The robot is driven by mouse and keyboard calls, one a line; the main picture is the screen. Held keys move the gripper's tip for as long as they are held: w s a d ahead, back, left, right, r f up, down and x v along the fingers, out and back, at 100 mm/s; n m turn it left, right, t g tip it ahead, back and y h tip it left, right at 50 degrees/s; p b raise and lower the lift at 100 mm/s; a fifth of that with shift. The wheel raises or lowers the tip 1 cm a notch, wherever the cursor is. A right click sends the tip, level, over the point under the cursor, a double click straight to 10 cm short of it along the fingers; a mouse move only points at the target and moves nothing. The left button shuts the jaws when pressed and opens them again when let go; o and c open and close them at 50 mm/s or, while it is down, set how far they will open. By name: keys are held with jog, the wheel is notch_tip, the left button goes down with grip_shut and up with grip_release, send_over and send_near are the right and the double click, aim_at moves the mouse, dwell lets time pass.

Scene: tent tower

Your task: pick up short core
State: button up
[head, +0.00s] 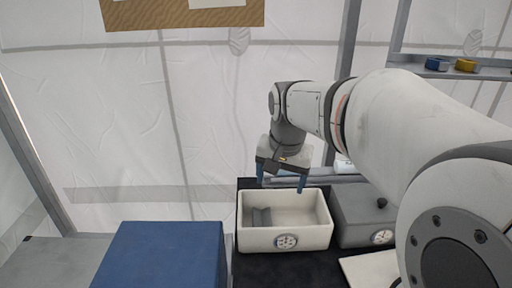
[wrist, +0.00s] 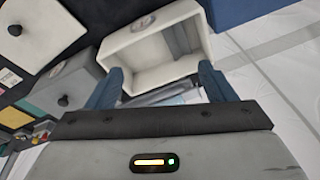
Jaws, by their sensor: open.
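A white open bin (head: 285,239) with a round dial-like label on its front stands on the dark surface. A short grey piece (head: 262,217) lies inside it at the left; it may be the short core, but I cannot tell for sure. In the wrist view the bin (wrist: 135,55) shows beyond my fingers, with the grey piece (wrist: 178,40) inside. My gripper (head: 282,184) is open, its blue fingers pointing down above the bin's back edge. In the wrist view nothing shows held between the fingers (wrist: 160,80).
Grey tubes (head: 325,180) lie behind the bin. A grey box with a black knob (head: 356,211) stands close at its right. A blue block (head: 160,255) is at the left front. A shelf (head: 485,73) at upper right holds blue and yellow items.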

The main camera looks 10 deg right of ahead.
jog(key=w+d+f+m, duration=0.3)
jog(key=w+d+m, duration=0.1)
jog(key=w, duration=0.5)
jog(key=w+d+f+m+g, duration=0.1)
jog(key=w+d+f+m, duration=0.2)
jog(key=w, duration=0.6)
jog(key=w+d+f+m+g+b, duration=0.1)
jog(key=w+d+f+m, duration=0.3)
jog(key=w, duration=0.5)
jog(key=shift+d+m, duration=0.9)
jog(key=shift+m, duration=0.4)
jog(key=shift+w+d+f, duration=0.2)
jog(key=shift+d+f, duration=0.05)
jog(key=shift+f, duration=0.3)
notch_tip(320, 180, down, 7)
jog(key=shift+s+d+f+p, duration=0.1)
jog(key=shift+d+f+p, duration=0.05)
jog(key=shift+p, duration=0.75)
jog(key=shift+c, duration=0.5)
jog(key=c, duration=1.1)
jog(key=shift+c, duration=0.2)
